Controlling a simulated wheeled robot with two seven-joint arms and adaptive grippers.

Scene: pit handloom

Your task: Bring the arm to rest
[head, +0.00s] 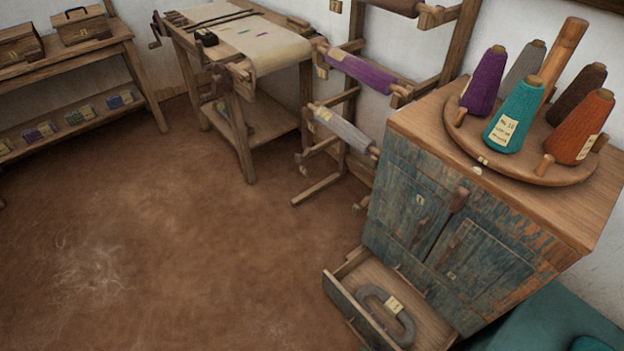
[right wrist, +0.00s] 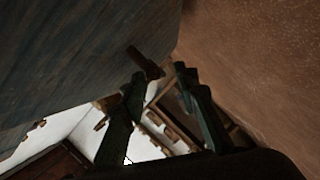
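My right gripper (right wrist: 158,74) shows in the right wrist view. Its two dark green fingers stand apart with a clear gap and nothing held between them. A weathered blue-grey wooden surface, likely the cabinet front (right wrist: 70,50), lies beside it with a brown wooden peg or knob (right wrist: 145,62) just past the fingertips; I cannot tell whether they touch. In the head view I make out no gripper fingers. A teal shape fills the bottom right corner there, perhaps part of my own arm. My left gripper is in neither view.
The blue cabinet (head: 405,195) has an open lower drawer (head: 345,305) holding a grey U-shaped piece (head: 385,308). A round rack (head: 535,170) of yarn cones tops it. A loom table (head: 240,85), roller frame (head: 350,95) and shelf bench (head: 75,55) stand behind. The floor (head: 170,230) is clear.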

